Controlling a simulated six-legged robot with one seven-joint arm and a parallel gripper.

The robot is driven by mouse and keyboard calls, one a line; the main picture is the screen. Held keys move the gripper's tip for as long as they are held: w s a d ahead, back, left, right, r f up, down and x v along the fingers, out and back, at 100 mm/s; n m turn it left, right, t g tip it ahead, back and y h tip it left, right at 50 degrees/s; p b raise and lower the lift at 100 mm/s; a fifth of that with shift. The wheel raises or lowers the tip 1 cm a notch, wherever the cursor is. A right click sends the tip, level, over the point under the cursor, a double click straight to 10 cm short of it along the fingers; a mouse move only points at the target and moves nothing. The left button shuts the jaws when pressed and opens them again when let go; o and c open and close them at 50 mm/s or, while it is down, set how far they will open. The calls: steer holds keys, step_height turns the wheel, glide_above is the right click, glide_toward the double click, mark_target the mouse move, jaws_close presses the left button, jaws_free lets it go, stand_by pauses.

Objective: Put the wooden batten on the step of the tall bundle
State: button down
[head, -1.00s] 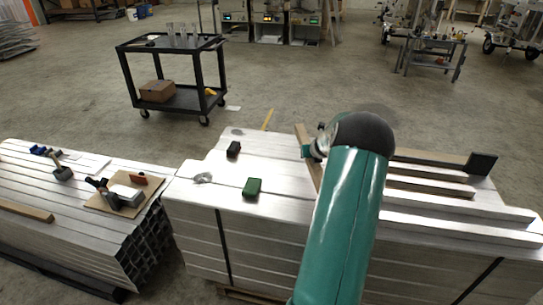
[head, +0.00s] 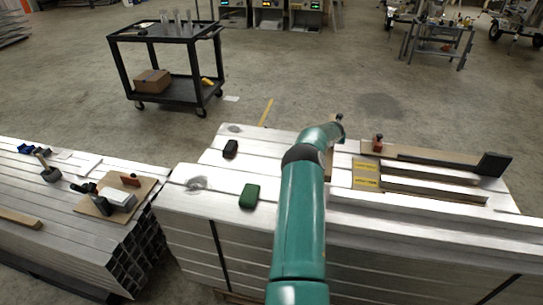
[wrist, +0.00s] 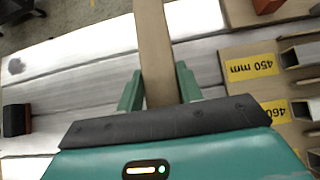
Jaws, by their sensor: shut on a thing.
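The wooden batten (wrist: 154,45) lies between the two green fingers of my gripper (wrist: 158,88), which is shut on it. In the wrist view it runs away from me above or against pale aluminium bars; I cannot tell whether it touches them. In the head view a short piece of the batten (head: 329,164) shows beside my arm, which hides the rest and most of the gripper. The tall bundle (head: 187,228) is the strapped stack of aluminium bars under my arm. Its top has different levels, with raised bars at the right.
A lower bundle (head: 95,235) with tools and another wood strip (head: 20,218) stands left. A black cart (head: 172,98) stands behind.

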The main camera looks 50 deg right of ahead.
steer(key=shift+w+d+f, duration=0.2)
steer(key=shift+f, duration=0.6)
steer(key=shift+w+a+f, duration=0.1)
steer(key=shift+a+f, duration=0.1)
steer(key=shift+f, duration=0.1)
step_height(320, 180, down, 10)
steer(key=shift+r, duration=0.25)
steer(key=c, duration=0.9)
jaws_free()
steer(key=shift+f, duration=0.1)
